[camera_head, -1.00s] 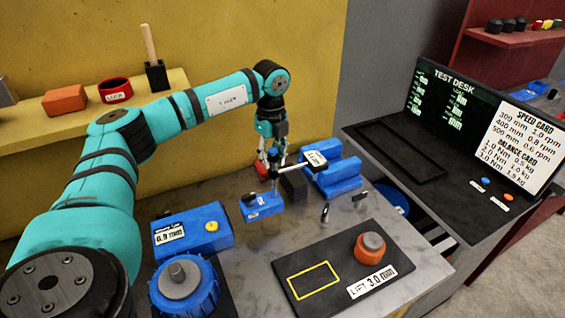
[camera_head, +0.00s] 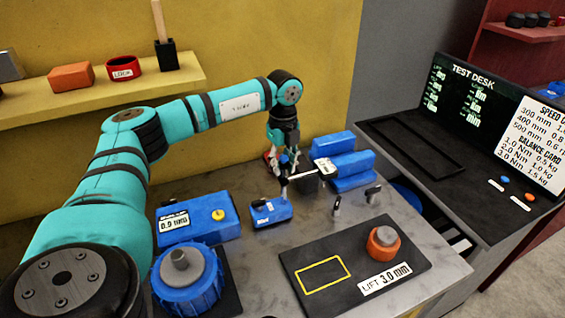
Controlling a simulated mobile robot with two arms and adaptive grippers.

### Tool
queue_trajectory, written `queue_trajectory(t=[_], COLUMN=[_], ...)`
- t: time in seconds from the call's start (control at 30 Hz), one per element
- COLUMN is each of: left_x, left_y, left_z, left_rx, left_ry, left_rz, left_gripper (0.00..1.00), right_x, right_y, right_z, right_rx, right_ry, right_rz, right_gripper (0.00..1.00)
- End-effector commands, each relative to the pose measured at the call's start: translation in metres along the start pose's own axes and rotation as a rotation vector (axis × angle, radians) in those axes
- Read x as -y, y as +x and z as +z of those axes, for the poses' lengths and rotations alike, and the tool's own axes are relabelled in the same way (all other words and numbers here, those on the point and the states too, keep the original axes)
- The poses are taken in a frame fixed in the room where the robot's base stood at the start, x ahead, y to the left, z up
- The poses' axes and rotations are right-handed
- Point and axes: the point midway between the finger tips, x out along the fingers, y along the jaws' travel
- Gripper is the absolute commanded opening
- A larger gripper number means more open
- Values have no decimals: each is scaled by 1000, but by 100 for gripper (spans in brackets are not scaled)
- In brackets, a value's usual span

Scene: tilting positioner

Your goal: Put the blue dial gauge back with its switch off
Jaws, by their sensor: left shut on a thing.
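My left gripper (camera_head: 284,164) is above the base, shut on the upper part of the gauge's post. The fingers and cross arm partly hide the grip. A small dark part shows on the base, but its switch position is too small to read. My right gripper is not in view.
A blue readout box (camera_head: 200,222) and round blue device (camera_head: 187,284) are left. Two small pegs (camera_head: 337,206) stand right.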

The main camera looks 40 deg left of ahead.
Motion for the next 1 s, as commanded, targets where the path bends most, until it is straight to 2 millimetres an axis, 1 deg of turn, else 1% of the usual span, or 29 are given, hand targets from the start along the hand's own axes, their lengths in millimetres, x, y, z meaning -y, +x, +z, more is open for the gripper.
queue_trajectory(t=[0.37, 0.97, 1.0], left_x=[1, 1, 1], left_y=[-2, 8, 8], left_z=[0, 0, 0], left_rx=[0, 0, 0], left_ry=[0, 0, 0], left_rz=[-4, -4, -4], left_gripper=[0, 0, 26], right_x=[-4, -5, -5], right_y=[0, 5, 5], right_z=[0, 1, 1], right_rx=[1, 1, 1], right_ry=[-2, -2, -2], right_rz=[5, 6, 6], right_gripper=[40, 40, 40])
